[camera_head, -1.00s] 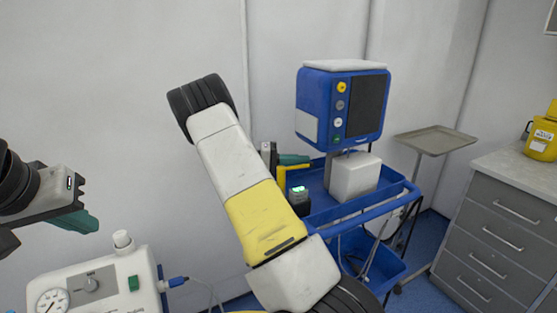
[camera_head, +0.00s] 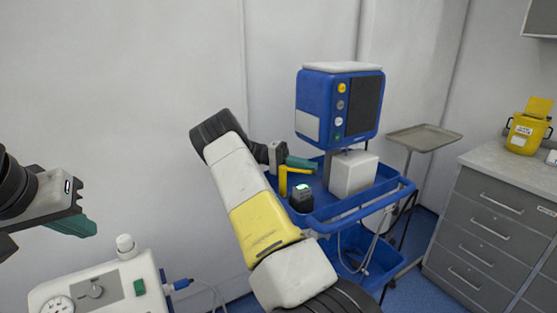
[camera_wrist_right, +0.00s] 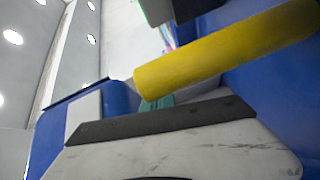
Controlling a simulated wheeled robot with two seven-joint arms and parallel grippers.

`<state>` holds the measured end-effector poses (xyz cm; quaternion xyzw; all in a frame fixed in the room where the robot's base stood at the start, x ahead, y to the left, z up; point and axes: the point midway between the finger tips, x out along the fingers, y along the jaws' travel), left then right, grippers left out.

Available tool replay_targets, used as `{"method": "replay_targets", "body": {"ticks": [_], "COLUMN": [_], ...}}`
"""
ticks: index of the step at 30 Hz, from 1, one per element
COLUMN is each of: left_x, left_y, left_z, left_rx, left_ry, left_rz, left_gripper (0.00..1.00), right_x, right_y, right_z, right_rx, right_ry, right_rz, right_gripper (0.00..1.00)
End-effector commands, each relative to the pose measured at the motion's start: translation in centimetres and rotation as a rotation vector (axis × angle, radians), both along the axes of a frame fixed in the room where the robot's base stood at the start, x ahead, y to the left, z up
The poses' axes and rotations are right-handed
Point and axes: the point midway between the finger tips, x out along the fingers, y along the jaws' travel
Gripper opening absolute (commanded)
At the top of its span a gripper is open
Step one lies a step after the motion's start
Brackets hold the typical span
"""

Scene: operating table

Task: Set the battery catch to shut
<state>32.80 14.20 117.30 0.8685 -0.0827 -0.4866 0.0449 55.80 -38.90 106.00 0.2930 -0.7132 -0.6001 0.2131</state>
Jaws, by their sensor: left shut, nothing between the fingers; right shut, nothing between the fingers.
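A yellow L-shaped lever (camera_head: 284,180), which looks like the catch, stands at the left end of the blue cart. Beside it is a small black block (camera_head: 301,198) with a lit green top, perhaps the battery. My right gripper (camera_head: 302,163) is shut and empty, just behind the lever's top in the head view. In the right wrist view the yellow bar (camera_wrist_right: 225,50) crosses in front of the green fingertip (camera_wrist_right: 155,103); I cannot tell whether they touch. My left gripper (camera_head: 78,226) is shut and empty at the far left, away from the cart.
A blue monitor (camera_head: 340,105) stands over a white box on the blue cart (camera_head: 365,205). A steel tray stand (camera_head: 425,137) and grey drawers (camera_head: 490,220) are to the right. A white gauge machine (camera_head: 100,290) is at lower left.

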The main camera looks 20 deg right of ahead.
Motion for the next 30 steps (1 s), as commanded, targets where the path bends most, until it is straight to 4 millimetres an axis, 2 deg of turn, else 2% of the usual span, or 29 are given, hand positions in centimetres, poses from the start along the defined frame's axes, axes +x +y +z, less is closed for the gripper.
{"method": "replay_targets", "body": {"ticks": [12, 30], "left_x": [0.0, 0.0], "left_y": [0.0, 0.0], "left_z": [0.0, 0.0], "left_rx": [0.0, 0.0], "left_ry": [0.0, 0.0], "left_rz": [0.0, 0.0], "left_gripper": [0.0, 0.0], "right_x": [-1.3, -1.4], "right_y": [0.6, 0.7], "right_z": [0.0, 0.0], "right_rx": [-0.001, 0.0], "right_ry": [0.001, 0.0], "right_rz": [-0.183, -0.206], "right_gripper": [0.0, 0.0]}}
